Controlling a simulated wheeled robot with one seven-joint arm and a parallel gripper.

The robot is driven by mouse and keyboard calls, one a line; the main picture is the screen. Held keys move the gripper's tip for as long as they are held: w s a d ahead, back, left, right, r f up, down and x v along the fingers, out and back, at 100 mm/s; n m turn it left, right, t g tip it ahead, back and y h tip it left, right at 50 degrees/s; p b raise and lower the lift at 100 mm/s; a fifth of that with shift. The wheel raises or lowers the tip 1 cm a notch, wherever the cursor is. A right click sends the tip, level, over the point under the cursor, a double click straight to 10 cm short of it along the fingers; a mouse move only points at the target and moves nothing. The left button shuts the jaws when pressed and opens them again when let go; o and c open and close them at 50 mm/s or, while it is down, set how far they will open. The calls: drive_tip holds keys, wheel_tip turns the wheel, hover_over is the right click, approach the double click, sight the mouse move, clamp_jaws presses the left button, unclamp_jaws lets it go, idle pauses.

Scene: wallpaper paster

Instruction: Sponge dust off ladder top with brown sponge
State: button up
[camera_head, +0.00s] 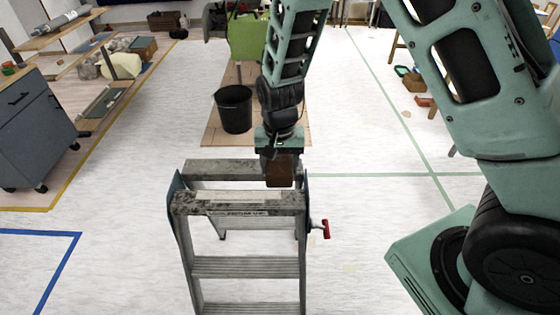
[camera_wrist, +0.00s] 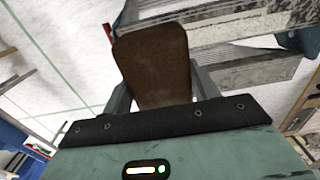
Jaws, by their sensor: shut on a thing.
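The ladder (camera_head: 240,203) is a grey metal stepladder standing upright on the floor in the head view. Its top is smeared with dark marks and carries a pale strip. My gripper (camera_head: 280,160) points down at the right end of the ladder top. It is shut on the brown sponge (camera_head: 279,172), which hangs below the fingers; whether it touches the ladder cannot be told. In the wrist view the sponge (camera_wrist: 153,62) sits between the two grey fingers, with the ladder top (camera_wrist: 215,28) behind it to the upper right.
A red clamp-like thing (camera_head: 325,228) sticks out at the ladder's right side. A black bucket (camera_head: 233,108) stands behind the ladder on a brown floor sheet (camera_head: 215,138). A grey cabinet (camera_head: 35,130) stands at the left. The floor around the ladder is mostly clear.

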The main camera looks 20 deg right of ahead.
drive_tip(key=shift+f+b, duration=1.95)
drive_tip(key=shift+f, duration=1.35)
